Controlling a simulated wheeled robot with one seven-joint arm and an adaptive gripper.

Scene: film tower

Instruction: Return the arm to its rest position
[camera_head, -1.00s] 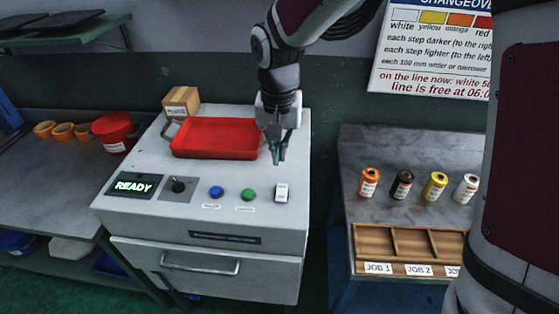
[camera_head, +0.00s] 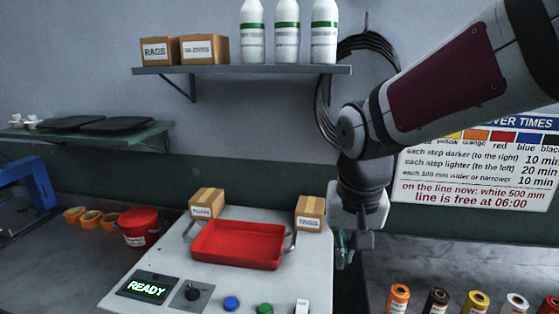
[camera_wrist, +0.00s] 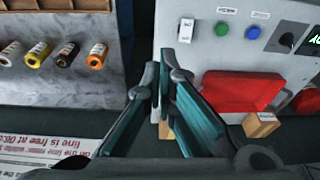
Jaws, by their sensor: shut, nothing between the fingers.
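My gripper (camera_head: 342,250) is shut and empty. It hangs from my bent arm just right of the grey machine (camera_head: 205,287) and points downward. In the wrist view, the teal fingers of my gripper (camera_wrist: 163,70) point toward the gap between the grey machine and the bench with the rolls. Nothing is between or under the fingers. A red tray (camera_head: 237,243) lies on the machine top, left of my gripper and apart from it. The tray also shows in the wrist view (camera_wrist: 243,90).
A box marked TAGS (camera_head: 310,212) stands close to my gripper's left. Several rolls, including an orange one (camera_head: 398,297), stand on the right bench. A wall shelf (camera_head: 240,70) with bottles and boxes is above. A changeover sign (camera_head: 475,180) hangs behind my arm.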

